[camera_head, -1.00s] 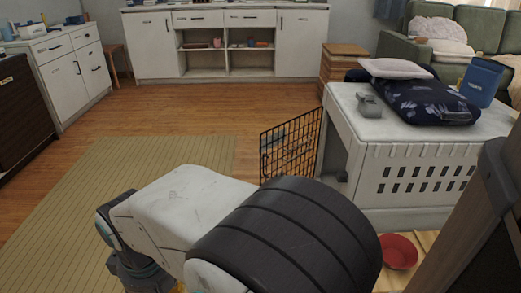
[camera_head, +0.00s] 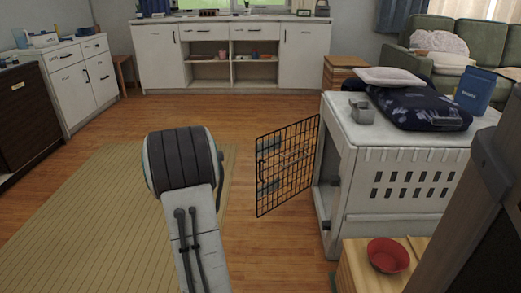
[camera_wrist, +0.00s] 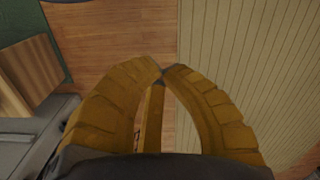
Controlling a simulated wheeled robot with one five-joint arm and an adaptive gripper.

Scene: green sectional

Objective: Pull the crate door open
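The crate (camera_head: 420,190) is a white box with a slotted side, at the right in the head view. Its black wire door (camera_head: 287,165) stands swung out to the left of the crate's front opening, at a wide angle. My arm is left of the door in the head view, apart from it in the picture, and my gripper does not show there. In the wrist view my gripper (camera_wrist: 164,74) has yellow-brown fingers whose tips meet. I see nothing held between them, and the door is not clearly visible there.
A red bowl (camera_head: 388,255) sits on a wooden surface in front.

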